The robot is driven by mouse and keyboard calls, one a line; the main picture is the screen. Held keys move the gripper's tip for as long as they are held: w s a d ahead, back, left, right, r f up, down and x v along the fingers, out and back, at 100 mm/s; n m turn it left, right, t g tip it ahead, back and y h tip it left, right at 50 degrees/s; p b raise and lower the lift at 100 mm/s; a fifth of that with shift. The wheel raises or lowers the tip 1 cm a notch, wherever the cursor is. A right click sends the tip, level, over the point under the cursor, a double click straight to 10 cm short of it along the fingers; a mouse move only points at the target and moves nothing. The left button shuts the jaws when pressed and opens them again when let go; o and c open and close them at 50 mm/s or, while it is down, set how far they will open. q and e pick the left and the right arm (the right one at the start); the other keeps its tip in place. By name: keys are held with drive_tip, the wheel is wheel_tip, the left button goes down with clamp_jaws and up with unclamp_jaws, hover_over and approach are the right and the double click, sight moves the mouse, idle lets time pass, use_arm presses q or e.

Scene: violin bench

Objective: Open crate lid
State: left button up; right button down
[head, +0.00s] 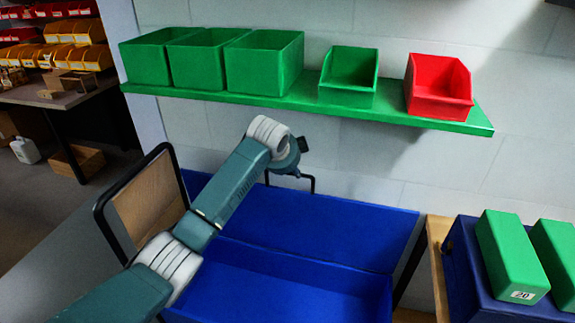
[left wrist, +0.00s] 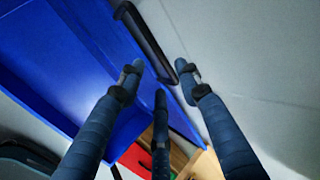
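The blue crate (head: 290,297) stands low in the middle of the head view, its inside showing as open and empty. Its blue lid (head: 330,232) stands raised at the back, tilted towards the wall. A black handle (head: 313,184) sits at the lid's top edge. My left arm reaches across the crate, and my left gripper (head: 292,170), partly hidden behind its own wrist, is beside the handle. In the left wrist view its fingers (left wrist: 160,80) are spread with nothing between them; the black handle (left wrist: 146,42) lies just beyond the tips. My right gripper is not in view.
A green shelf (head: 300,97) with green bins (head: 264,62) and a red bin (head: 438,87) hangs on the wall above. A wooden panel in a black frame (head: 148,205) stands left of the crate. Green boxes (head: 511,255) sit on a blue container at right.

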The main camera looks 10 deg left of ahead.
use_arm(q)
drive_tip(key=shift+v, duration=1.65)
drive_tip(key=s+a+f+n+g, duration=0.1)
drive_tip(key=s+f+n, duration=0.15)
drive_tip(key=f, duration=0.95)
drive_tip(key=s+a+f+n+g, duration=0.15)
drive_tip(key=s+f, duration=0.25)
drive_tip(key=f, duration=0.8)
drive_tip(key=s+a+f+n, duration=0.1)
drive_tip(key=s+f+n, duration=0.2)
drive_tip(key=s+f, duration=0.55)
drive_tip(key=s+a+f+n, duration=0.15)
drive_tip(key=s+f, duration=0.45)
drive_tip(key=f, duration=0.6)
drive_tip(key=s+f+n+g, duration=0.1)
drive_tip(key=s+f+n, duration=0.1)
drive_tip(key=s+f, duration=0.7)
drive_tip(key=s+f+n+g, duration=0.2)
drive_tip(key=s+f, duration=0.2)
drive_tip(key=s, duration=0.9)
drive_tip(key=s+f+n, duration=0.1)
drive_tip(key=s+f, duration=0.2)
drive_tip(key=s, duration=0.9)
drive_tip(key=s+a+f+n+g, duration=0.1)
drive_tip(key=s+f+n, duration=0.1)
drive_tip(key=s, duration=1)
drive_tip(key=shift+s+f, duration=0.2)
drive_tip(key=shift+f, duration=0.3)
